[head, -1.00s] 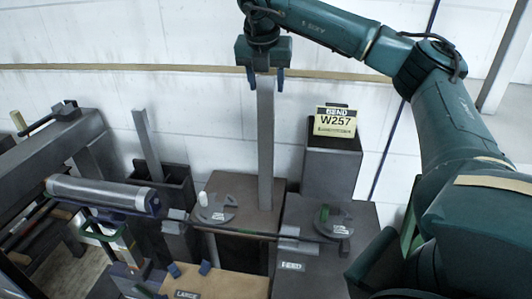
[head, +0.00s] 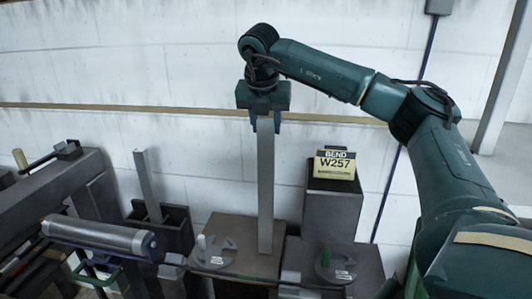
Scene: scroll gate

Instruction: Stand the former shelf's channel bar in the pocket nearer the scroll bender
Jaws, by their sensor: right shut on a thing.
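My right gripper (head: 265,123) is shut on the upper end of a long grey channel bar (head: 266,190). The bar hangs upright. Its lower end shows in front of the brown-topped block (head: 232,232); I cannot tell whether it touches anything. A dark open box (head: 178,228) stands to the left, with another grey bar (head: 147,185) standing tilted in it. Two grey round plates with upright pegs, one on the brown-topped block (head: 214,251) and one on the dark block to its right (head: 337,266), look like bending fixtures. My left gripper is not in view.
A yellow "BEND W257" sign (head: 335,164) stands on a tall dark box (head: 332,208) right of the bar. A grey roller with a blue end (head: 100,237) and a dark machine frame (head: 60,185) fill the left. A white wall is behind.

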